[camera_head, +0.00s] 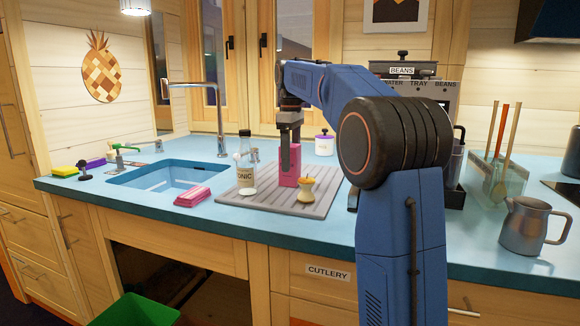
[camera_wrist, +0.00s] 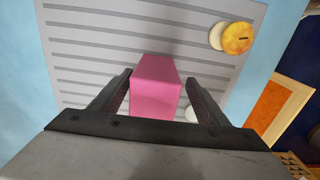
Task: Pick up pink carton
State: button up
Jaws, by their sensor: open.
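The pink carton (camera_head: 290,166) stands upright on the grey ribbed draining mat on the blue counter. It also shows in the wrist view (camera_wrist: 157,88), between the two dark fingers. My gripper (camera_head: 289,150) is over the carton, pointing down, with a finger in front of part of it. In the wrist view my gripper (camera_wrist: 160,95) is open, with one finger on each side of the carton.
The draining mat (camera_head: 265,202) also holds a tonic bottle (camera_head: 246,175) left of the carton and a yellow apple core (camera_head: 305,190) close in front of it. A metal jug (camera_head: 526,225) stands far right.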

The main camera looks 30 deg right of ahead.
aim_at(290, 173)
jog(key=f, duration=0.2)
jog(key=w+f, duration=0.1)
jog(key=f, duration=0.1)
jog(key=shift+f, duration=0.8)
jog(key=shift+c, duration=0.4)
jog(key=c, duration=1)
